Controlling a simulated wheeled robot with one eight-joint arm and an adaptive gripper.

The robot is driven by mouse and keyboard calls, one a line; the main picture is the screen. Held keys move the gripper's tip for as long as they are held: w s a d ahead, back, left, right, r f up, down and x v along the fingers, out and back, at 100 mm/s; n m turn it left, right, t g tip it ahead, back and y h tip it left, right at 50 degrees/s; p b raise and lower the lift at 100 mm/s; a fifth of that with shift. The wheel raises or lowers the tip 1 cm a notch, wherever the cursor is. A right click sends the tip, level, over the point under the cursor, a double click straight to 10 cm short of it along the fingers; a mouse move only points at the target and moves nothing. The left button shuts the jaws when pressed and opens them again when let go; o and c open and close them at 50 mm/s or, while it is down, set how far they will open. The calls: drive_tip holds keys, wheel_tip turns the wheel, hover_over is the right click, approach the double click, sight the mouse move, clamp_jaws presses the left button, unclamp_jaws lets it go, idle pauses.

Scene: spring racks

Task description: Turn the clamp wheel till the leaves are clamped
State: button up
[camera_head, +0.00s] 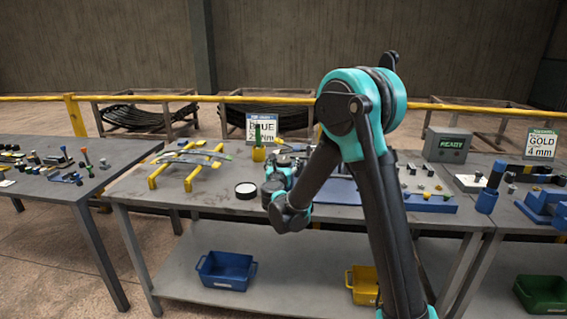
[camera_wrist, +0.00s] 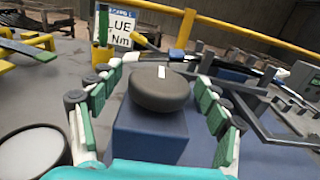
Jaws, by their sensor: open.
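The clamp wheel (camera_wrist: 160,92) is a dark round knob with a short white mark on top. It stands on a blue block (camera_wrist: 150,135) in the wrist view. My gripper (camera_wrist: 158,78) is open, its green-padded fingers on the left and right of the wheel with visible gaps. In the head view my gripper (camera_head: 283,168) is over the middle table, and my arm hides the wheel. A dark flat bar, perhaps the leaves (camera_wrist: 228,65), lies behind the wheel; whether it is clamped I cannot tell.
Leaf strips rest on yellow stands (camera_head: 156,182) at left. A white-topped round pot (camera_head: 246,190) stands near my gripper. A sign reading BLUE (camera_head: 262,127) is behind. A grey box reading READY (camera_head: 447,145) stands at right. Blue (camera_head: 226,270) and yellow bins (camera_head: 362,285) sit below.

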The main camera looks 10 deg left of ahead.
drive_tip(key=c, duration=1.2)
drive_tip(key=shift+o, duration=0.2)
drive_tip(key=m+g+h, duration=0.1)
drive_tip(key=m+h, duration=0.2)
drive_tip(key=h, duration=0.2)
drive_tip(key=shift+a, duration=0.15)
drive_tip(key=shift+m+g+h, duration=1.05)
drive_tip(key=shift+m+h, duration=0.35)
drive_tip(key=shift+h, duration=0.4)
drive_tip(key=shift+m+g+h, duration=1.05)
drive_tip(key=shift+m+h, duration=0.35)
drive_tip(key=shift+h, duration=0.4)
drive_tip(key=o, duration=1.2)
drive_tip(key=shift+c, duration=0.2)
